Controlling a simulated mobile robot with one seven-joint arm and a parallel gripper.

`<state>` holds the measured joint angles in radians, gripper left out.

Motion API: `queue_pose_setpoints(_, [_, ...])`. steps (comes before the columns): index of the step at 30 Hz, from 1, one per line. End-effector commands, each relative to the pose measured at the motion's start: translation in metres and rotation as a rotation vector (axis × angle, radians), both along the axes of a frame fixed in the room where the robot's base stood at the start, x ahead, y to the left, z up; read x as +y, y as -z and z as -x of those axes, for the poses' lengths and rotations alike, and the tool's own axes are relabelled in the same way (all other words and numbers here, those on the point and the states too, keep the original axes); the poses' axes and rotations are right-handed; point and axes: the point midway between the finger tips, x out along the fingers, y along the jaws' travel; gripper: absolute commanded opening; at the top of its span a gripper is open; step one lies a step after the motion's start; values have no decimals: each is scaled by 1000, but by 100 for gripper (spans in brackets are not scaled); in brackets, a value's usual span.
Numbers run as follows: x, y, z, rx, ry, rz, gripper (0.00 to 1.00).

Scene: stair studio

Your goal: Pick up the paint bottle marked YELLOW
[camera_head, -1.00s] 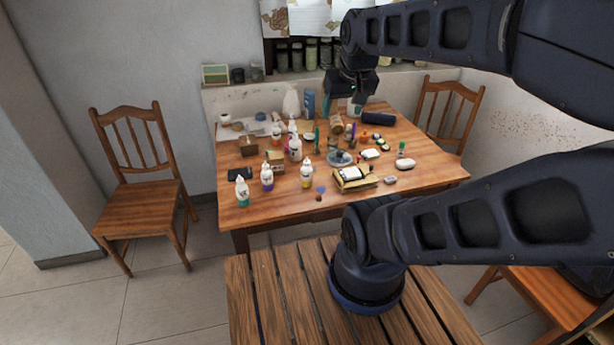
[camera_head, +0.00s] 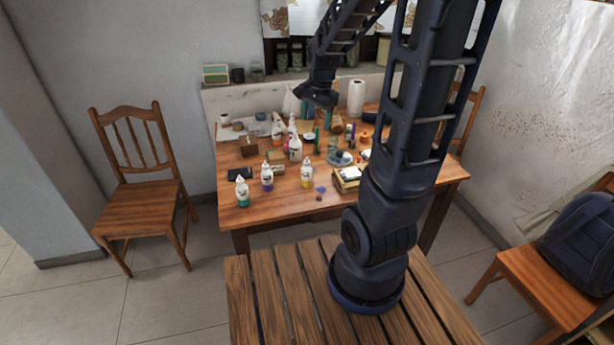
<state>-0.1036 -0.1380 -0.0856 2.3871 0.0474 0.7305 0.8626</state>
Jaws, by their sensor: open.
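My gripper (camera_head: 317,103) is above the back part of the table, pointing down, open and apart from the yellow bottle. Its fingers are dark and small here.
A white and pink bottle (camera_head: 295,150), a small brown box (camera_head: 248,147) and a black flat item (camera_head: 240,173) crowd the table. A paper roll (camera_head: 356,99) stands at the back. A chair (camera_head: 140,205) is at the left, and another chair (camera_head: 522,279) holds a backpack (camera_head: 584,238).

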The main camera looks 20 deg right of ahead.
Motion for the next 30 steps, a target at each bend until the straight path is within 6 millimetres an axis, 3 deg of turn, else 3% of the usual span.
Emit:
queue_pose_setpoints(9, [6,72,-47,96,293,-20,68])
queue_pose_setpoints(18, [9,137,-77,157,540,-11,68])
queue_pose_setpoints(30, [9,177,-83,173,618,-3,68])
